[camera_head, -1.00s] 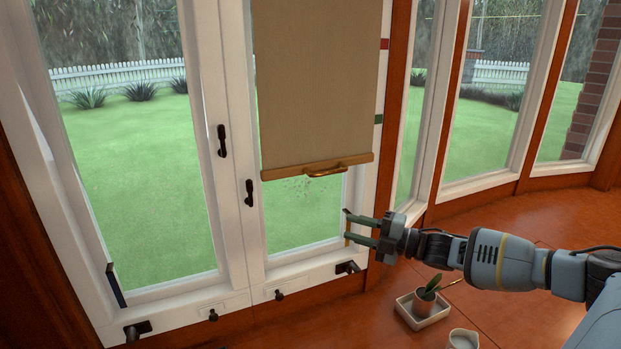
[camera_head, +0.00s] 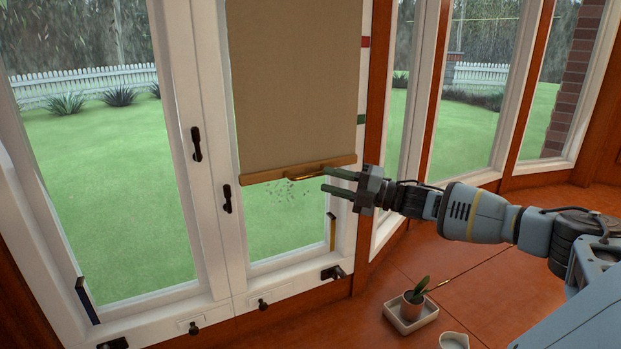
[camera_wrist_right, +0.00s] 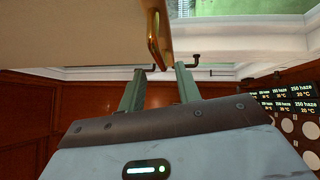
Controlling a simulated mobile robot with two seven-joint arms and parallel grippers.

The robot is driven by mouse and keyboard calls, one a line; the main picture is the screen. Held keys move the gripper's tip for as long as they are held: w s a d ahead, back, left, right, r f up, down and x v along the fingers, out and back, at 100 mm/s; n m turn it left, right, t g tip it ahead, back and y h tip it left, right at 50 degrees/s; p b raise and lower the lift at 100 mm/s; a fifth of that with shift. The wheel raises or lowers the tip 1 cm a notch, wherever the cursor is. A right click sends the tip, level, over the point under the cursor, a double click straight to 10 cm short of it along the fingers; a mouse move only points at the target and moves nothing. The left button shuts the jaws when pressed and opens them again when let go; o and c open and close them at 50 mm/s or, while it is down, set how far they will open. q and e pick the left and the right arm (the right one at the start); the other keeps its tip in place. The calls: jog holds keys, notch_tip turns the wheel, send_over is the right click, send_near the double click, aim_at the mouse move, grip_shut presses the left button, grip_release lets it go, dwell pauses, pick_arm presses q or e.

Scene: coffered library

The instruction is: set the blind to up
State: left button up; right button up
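The beige blind (camera_head: 292,85) hangs partly down over the right-hand window and covers its upper part. Its wooden bottom bar (camera_head: 265,175) carries a brass handle (camera_head: 308,173). A red mark (camera_head: 365,42) and a green mark (camera_head: 362,119) sit on the frame beside it; the bar is below the green one. My right gripper (camera_head: 325,181) is open, its fingertips close to the handle's right end. In the wrist view the fingers (camera_wrist_right: 158,78) are apart and empty, with the handle (camera_wrist_right: 157,38) just beyond them and the blind (camera_wrist_right: 70,30) at upper left. My left gripper is out of view.
Black window latches (camera_head: 227,198) and a stay (camera_head: 331,272) project from the white frame. A potted plant on a white tray (camera_head: 404,322) and a white cup (camera_head: 453,341) stand below my right arm. The space before the lower glass is clear.

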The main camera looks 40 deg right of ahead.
aim_at(311, 176)
jog(key=shift+x, duration=1.45)
jog(key=shift+p+x, duration=0.45)
jog(key=shift+x, duration=0.95)
jog(key=shift+c, duration=0.2)
grip_shut()
